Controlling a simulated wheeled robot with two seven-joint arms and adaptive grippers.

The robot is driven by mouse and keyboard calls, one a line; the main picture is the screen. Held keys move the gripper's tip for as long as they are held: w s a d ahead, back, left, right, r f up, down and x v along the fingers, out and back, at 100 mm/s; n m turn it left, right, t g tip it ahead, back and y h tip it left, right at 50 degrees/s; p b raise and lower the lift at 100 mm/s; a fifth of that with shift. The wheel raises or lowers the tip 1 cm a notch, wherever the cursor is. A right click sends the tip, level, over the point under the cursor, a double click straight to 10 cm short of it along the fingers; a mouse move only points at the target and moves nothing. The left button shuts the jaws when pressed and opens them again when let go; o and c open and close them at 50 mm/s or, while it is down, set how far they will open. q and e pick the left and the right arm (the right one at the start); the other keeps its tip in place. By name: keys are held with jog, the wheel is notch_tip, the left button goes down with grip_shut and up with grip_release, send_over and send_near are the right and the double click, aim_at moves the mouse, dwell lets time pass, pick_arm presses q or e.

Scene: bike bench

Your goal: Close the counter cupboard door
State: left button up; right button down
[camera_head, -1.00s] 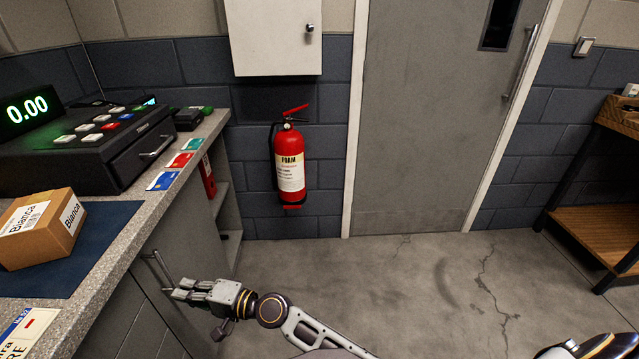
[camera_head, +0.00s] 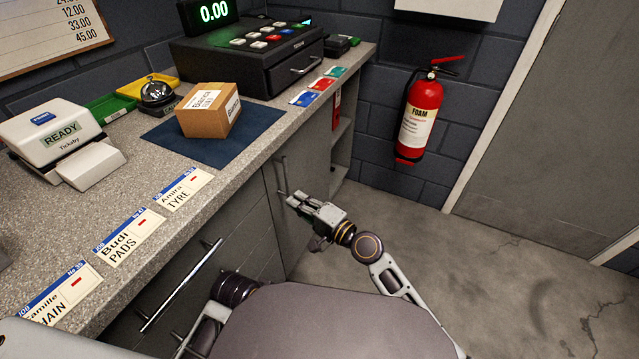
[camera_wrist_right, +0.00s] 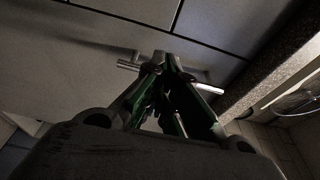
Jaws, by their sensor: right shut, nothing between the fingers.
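The grey counter cupboard door (camera_head: 305,180) is below the counter's front edge, with an upright bar handle (camera_head: 281,172). It looks about in line with the counter front; I cannot tell whether a small gap is left. My right gripper (camera_head: 290,198) is shut and empty, its fingertips close to the handle's lower end. In the right wrist view the shut fingertips (camera_wrist_right: 168,66) are in front of the bar handle (camera_wrist_right: 208,88) and partly hide it; touching or not, I cannot tell. A seam runs across the grey fronts beyond. My left gripper is out of view.
The counter (camera_head: 250,158) carries a cardboard box (camera_head: 205,112), a cash drawer (camera_head: 255,60), a bell (camera_head: 158,92) and several cards. Beside the door are open shelves (camera_head: 342,150). Another front with a long bar handle (camera_head: 180,285) is nearer me. A fire extinguisher (camera_head: 419,115) hangs right; floor (camera_head: 480,270) is clear.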

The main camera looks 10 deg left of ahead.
jog(key=v, duration=1)
jog(key=shift+s+d, duration=0.2)
jog(key=shift+d, duration=0.15)
jog(key=shift+d, duration=0.1)
dwell(0.5)
